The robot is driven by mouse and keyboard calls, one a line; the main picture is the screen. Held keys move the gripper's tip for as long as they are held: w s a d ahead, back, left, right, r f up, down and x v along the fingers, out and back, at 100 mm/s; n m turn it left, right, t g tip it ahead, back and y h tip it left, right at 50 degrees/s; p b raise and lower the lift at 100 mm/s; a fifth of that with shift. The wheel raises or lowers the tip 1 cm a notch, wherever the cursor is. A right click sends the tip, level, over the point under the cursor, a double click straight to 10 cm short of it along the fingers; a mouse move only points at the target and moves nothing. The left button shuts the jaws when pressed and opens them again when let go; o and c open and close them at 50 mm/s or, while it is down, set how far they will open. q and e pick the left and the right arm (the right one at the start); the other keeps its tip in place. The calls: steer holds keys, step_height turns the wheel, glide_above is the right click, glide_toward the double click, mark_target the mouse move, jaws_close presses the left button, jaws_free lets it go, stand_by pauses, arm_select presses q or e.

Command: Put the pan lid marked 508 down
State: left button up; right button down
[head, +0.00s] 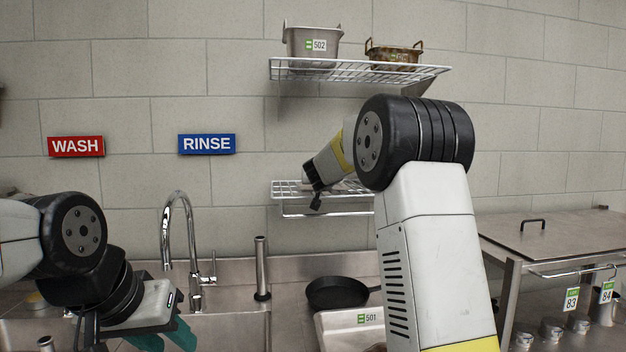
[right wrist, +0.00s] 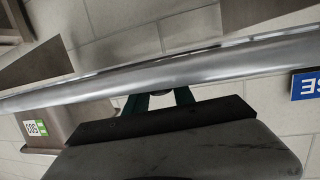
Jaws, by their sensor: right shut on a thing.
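In the right wrist view my right gripper (right wrist: 162,99), with teal fingers, is shut at the middle of a long, smooth grey metal band. I take this to be the pan lid (right wrist: 70,92) seen nearly edge-on; no 508 mark shows on it. In the head view the lid and the right fingertips are hidden; the right arm reaches towards the lower wire shelf (head: 288,189). My left gripper (head: 163,338) is low over the sink at the left, its teal fingers apart and empty, partly cut off by the frame's bottom.
The upper shelf (head: 345,71) holds a grey pot (head: 303,46) marked 502 and a brown pan (head: 393,54). A black frying pan (head: 336,292) lies by a tray (head: 335,325) marked 501. A tall faucet (head: 167,225) rises from the sink. A steel counter (head: 570,240) stands right.

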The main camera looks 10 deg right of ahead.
steer(key=c, duration=1.1)
jaws_free()
steer(key=shift+f, duration=0.1)
steer(key=shift+o, duration=0.2)
